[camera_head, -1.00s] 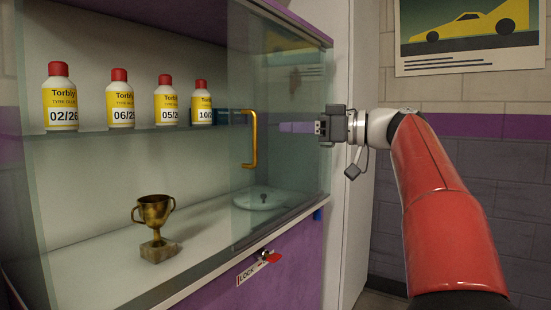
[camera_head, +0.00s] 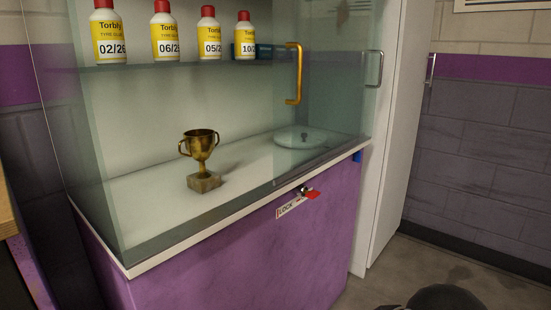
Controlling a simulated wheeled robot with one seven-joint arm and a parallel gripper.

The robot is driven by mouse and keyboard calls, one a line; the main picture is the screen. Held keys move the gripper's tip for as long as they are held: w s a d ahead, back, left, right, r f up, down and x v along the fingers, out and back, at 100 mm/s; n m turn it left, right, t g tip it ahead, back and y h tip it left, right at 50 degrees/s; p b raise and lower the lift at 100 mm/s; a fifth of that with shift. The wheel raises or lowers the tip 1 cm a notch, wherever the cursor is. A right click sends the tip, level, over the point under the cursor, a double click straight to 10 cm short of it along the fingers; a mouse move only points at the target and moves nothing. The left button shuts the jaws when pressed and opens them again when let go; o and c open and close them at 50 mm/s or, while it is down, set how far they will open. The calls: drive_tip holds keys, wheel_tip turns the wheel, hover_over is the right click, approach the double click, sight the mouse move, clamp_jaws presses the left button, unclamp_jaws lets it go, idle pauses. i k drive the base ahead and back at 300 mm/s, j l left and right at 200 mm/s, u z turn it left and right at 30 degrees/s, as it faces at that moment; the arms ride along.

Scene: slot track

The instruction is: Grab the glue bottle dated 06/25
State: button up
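The glue bottle dated 06/25 (camera_head: 165,32) is white with a red cap and a yellow label. It stands upright on the cabinet's upper shelf, second from the left; the last digit of its date is hard to read. Beside it stand similar bottles marked 02/26 (camera_head: 109,35) and 05/2-something (camera_head: 210,35), and one starting 10/ (camera_head: 246,38), its date partly hidden. The glass-fronted cabinet has a gold handle (camera_head: 293,75) on its front glass. I cannot tell whether glass covers the 06/25 bottle. My gripper is out of view.
A gold trophy (camera_head: 201,150) and a round glass-like disc (camera_head: 303,138) rest on the lower level. A lock with a red-tagged key (camera_head: 308,192) is on the purple front (camera_head: 220,255). A teal box (camera_head: 263,52) lies behind the right bottles.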

sight(164, 29)
drive_tip(key=u, duration=0.45)
drive_tip(key=l+u, duration=0.3)
drive_tip(key=u, duration=0.2)
drive_tip(key=l+u, duration=0.65)
drive_tip(key=u, duration=0.3)
drive_tip(key=k+l+u, duration=0.1)
drive_tip(key=l, duration=0.3)
drive_tip(key=k+l, duration=0.25)
drive_tip(key=l, duration=0.15)
drive_tip(key=k+l+u, duration=0.15)
drive_tip(key=l, duration=0.25)
